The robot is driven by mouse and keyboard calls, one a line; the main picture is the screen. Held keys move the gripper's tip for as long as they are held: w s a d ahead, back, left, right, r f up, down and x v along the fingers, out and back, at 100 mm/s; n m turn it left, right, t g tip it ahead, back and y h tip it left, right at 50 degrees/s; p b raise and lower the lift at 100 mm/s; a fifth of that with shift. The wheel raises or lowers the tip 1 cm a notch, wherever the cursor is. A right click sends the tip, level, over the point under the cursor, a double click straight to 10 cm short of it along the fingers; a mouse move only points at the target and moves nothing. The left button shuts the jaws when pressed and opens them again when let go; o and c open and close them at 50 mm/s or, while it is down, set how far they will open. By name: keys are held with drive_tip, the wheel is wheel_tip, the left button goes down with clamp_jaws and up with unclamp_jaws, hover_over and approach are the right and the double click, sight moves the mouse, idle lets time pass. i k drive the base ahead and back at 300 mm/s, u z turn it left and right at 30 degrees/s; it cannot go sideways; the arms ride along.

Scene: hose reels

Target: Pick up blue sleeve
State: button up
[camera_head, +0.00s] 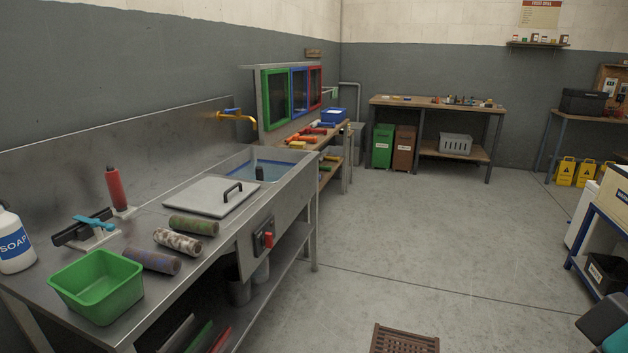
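Three roller sleeves lie on their sides on the steel sink counter (215,250). The nearest is a dull blue-purple sleeve (152,262) with brownish marks, just right of a green tub. Behind it lies a white sleeve (178,242) with dark blotches. Farthest back is a mottled green sleeve (194,226), close to the grey lid. The blue-purple one is the bluest of the three; no plain bright blue sleeve shows.
The green tub (97,284) and a soap bottle (14,242) stand at the counter's left. A red roller (116,188) stands upright behind. A grey lid (211,195) partly covers the sink. A red-handled switch (265,238) juts from the front. The floor right of the counter is open, with a brown grate (404,339).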

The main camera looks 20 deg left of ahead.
sight(167, 264)
drive_tip(key=z, duration=0.2)
drive_tip(key=i, duration=1.35)
drive_tip(key=u, duration=1.1)
drive_tip(key=i, duration=0.5)
drive_tip(key=u, duration=0.5)
